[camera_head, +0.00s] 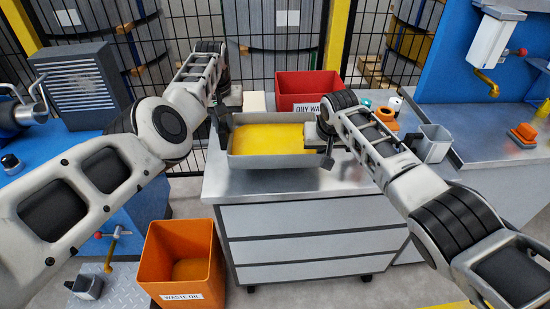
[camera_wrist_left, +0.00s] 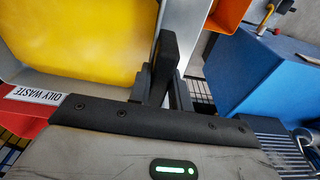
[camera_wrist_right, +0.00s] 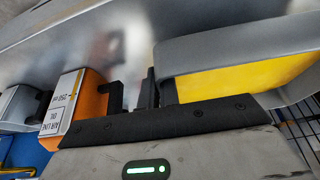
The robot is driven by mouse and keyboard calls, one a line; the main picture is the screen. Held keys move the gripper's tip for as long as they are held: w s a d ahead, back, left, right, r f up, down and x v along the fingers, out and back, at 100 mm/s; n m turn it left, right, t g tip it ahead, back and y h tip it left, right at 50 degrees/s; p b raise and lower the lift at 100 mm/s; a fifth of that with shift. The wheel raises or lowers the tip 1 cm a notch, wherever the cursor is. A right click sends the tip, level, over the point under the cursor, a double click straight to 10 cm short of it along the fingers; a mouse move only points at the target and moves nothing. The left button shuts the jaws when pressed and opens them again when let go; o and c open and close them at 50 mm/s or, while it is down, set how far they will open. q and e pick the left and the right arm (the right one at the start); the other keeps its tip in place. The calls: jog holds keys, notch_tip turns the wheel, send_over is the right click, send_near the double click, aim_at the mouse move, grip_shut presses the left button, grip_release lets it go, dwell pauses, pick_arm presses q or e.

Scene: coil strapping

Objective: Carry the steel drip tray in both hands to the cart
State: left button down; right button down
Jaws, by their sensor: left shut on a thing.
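The steel drip tray (camera_head: 272,161) holds a yellow layer and sits over the steel top of a wheeled drawer cabinet (camera_head: 300,182). My left gripper (camera_head: 225,128) is shut on the tray's left wall; in the left wrist view its dark fingers (camera_wrist_left: 166,65) are at the grey rim. My right gripper (camera_head: 326,144) is at the tray's right end. In the right wrist view its fingers (camera_wrist_right: 132,92) are spread, one close against the tray wall (camera_wrist_right: 235,55), with no wall clearly between them. Whether the tray touches the top is hard to tell.
A red oily waste bin (camera_head: 305,84) stands behind the tray. An orange waste oil bin (camera_head: 182,262) is on the floor at front left. A grey cup (camera_head: 433,143) and an orange item (camera_head: 385,114) stand right of the tray. Blue benches flank both sides.

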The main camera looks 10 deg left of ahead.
aim_at(320, 174)
pick_arm(q)
jog(key=shift+a+f, duration=0.1)
pick_arm(e)
jog(key=shift+d+f, duration=0.1)
jog(key=shift+f, duration=0.1)
